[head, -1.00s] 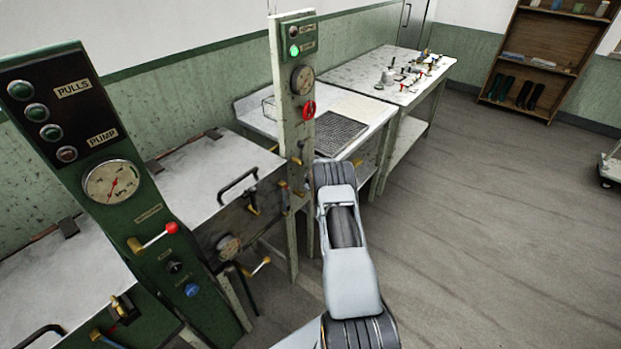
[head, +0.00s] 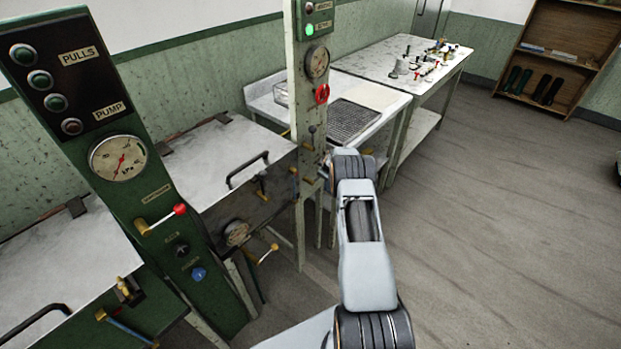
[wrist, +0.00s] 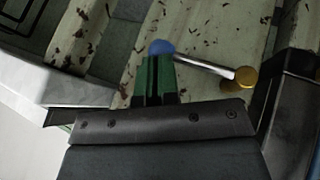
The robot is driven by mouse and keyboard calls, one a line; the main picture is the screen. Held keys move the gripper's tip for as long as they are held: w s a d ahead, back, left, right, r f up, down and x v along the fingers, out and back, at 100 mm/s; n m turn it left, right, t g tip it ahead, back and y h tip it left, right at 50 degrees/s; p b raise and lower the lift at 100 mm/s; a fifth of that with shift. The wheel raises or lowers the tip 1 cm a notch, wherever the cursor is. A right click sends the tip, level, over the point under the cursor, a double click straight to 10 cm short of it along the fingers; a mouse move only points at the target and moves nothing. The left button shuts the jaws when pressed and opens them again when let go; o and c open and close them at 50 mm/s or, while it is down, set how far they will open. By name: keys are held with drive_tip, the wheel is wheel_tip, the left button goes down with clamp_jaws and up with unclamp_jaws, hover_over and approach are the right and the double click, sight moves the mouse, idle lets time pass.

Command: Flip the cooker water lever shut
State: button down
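In the wrist view a lever with a blue round knob (wrist: 162,47), a steel stem and a brass hub (wrist: 245,76) stands out from a pale, paint-chipped surface. The stem slopes slightly down from knob to hub. My gripper (wrist: 154,62) shows two green fingers close together, with only a thin dark line between them. Their tips are right at the knob; I cannot tell whether they touch it. In the head view my gripper is hidden behind my arm's end, beside the chipped white post (head: 299,214). A small dark-knobbed lever (head: 311,130) shows on that post.
The white post also carries a lit green lamp (head: 309,30), a gauge (head: 317,62) and a red wheel (head: 322,94). A green panel (head: 140,195) with a red-knobbed lever (head: 163,219) stands nearer left. Lidded basins (head: 215,155) lie between. Open floor (head: 500,220) is at right.

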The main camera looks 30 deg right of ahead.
drive_tip(key=shift+s+d, duration=0.1)
drive_tip(key=b+v, duration=0.3)
drive_tip(key=v, duration=1.1)
drive_tip(key=shift+w+d+r+b, duration=0.25)
drive_tip(key=shift+w+d+b, duration=0.05)
drive_tip(key=shift+d+b, duration=0.1)
